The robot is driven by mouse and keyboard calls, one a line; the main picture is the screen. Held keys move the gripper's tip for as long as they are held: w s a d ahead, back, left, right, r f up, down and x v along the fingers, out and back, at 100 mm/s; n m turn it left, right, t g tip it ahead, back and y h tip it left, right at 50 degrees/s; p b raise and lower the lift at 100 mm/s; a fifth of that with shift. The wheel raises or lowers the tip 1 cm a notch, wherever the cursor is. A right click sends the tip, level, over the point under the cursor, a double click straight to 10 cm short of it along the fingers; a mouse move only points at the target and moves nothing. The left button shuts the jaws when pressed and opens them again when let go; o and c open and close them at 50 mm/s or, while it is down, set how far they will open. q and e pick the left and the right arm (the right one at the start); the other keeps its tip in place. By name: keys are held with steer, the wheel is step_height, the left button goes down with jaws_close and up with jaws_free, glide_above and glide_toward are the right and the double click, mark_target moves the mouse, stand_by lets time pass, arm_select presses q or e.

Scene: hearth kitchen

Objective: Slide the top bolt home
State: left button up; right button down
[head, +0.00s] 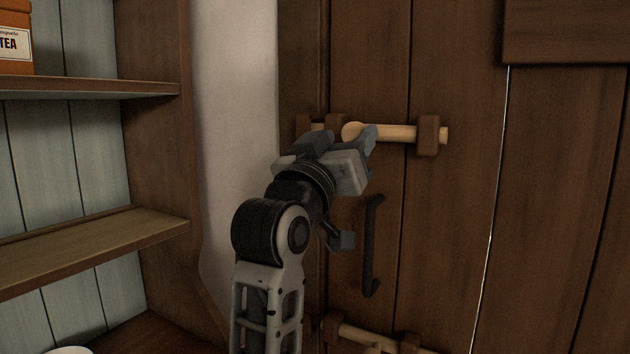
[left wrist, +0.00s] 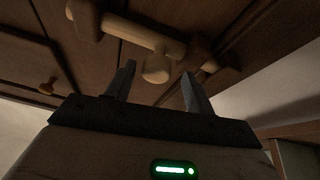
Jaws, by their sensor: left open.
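The top bolt (head: 395,132) is a pale wooden rod with a round knob, lying across the dark plank door (head: 455,220). Its right end pokes a little past the right wooden bracket (head: 428,136); more brackets are at its left, partly behind my gripper. My left gripper (head: 346,138) is open at the knob, a finger on each side. In the left wrist view the bolt's knob (left wrist: 157,68) shows between the two fingertips, with a gap on both sides. How deep it sits between them is hard to tell. My right gripper is out of view.
A black door handle (head: 372,245) is just below my left gripper. A lower wooden bolt (head: 362,336) is at the bottom edge, partly cut off. Shelves (head: 90,240) with an orange tea box (head: 15,40) stand at the left, beside a pale wall (head: 235,130).

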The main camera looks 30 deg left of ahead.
arm_select(q)
steer(key=b+v, duration=1.2)
steer(key=v, duration=0.1)
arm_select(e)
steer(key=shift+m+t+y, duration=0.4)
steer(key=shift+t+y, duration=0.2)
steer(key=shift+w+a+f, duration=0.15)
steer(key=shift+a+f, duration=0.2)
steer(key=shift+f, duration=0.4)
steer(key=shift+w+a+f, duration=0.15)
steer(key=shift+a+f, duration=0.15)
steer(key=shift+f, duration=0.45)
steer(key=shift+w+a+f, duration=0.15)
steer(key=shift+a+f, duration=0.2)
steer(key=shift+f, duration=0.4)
arm_select(q)
steer(key=shift+s+f, duration=0.1)
steer(key=shift+s, duration=0.05)
